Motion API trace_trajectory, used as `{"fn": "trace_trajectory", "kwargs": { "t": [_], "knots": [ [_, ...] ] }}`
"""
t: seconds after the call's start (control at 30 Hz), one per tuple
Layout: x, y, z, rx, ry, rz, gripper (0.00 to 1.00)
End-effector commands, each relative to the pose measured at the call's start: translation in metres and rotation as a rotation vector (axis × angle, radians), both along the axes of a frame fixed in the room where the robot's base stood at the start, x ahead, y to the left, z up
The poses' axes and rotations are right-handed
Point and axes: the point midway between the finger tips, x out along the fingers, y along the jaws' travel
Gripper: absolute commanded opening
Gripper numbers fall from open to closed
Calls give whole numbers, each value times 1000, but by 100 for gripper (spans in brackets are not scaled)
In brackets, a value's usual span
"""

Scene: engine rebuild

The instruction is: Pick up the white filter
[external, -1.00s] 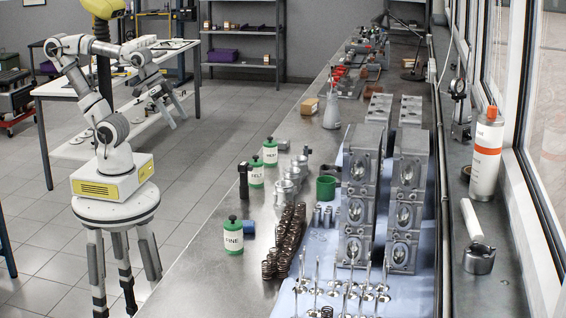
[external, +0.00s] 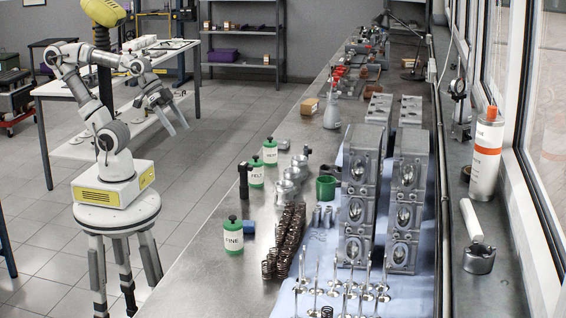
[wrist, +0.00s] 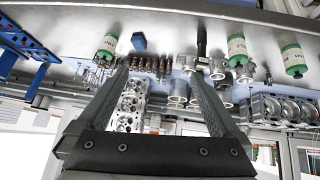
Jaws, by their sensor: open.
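No plain white filter stands out; I cannot tell which thing it is. Three green-capped canisters with white labels stand upright on the long metal bench. The one reading FINE (external: 233,236) is nearest the camera, FELT (external: 256,174) is farther back, and a third (external: 270,151) is beyond it. They also show in the wrist view: one at the left (wrist: 107,45), two at the right (wrist: 236,48) (wrist: 293,60). My gripper (external: 179,128) is open and empty, over the floor left of the bench and apart from everything on it. Its spread fingers fill the lower wrist view (wrist: 160,75).
Coil springs (external: 284,240), upright valves (external: 335,290) and tall grey engine blocks (external: 358,200) crowd the bench. A black tool (external: 244,180) stands by FELT. A white orange-capped bottle (external: 486,155) stands by the window. The left bench edge is fairly clear.

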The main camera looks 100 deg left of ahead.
Motion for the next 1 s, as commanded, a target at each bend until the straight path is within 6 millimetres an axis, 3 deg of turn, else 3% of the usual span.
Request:
{"fn": "trace_trajectory", "kwargs": {
  "t": [0.03, 0.2, 0.27, 0.4, 0.53, 0.7, 0.87, 1.0],
  "knots": [
    [15, -8, -23, -33, -59, -8, 100],
    [70, -14, -41, -102, -308, 38, 100],
    [86, -6, -48, -104, -385, 88, 100],
    [111, 31, -73, -55, -519, 258, 100],
    [116, 76, -106, 44, -566, 449, 100],
    [102, 123, -145, 176, -534, 645, 100],
    [91, 141, -160, 237, -498, 727, 100],
    [94, 148, -161, 248, -490, 739, 100]
  ]
}}
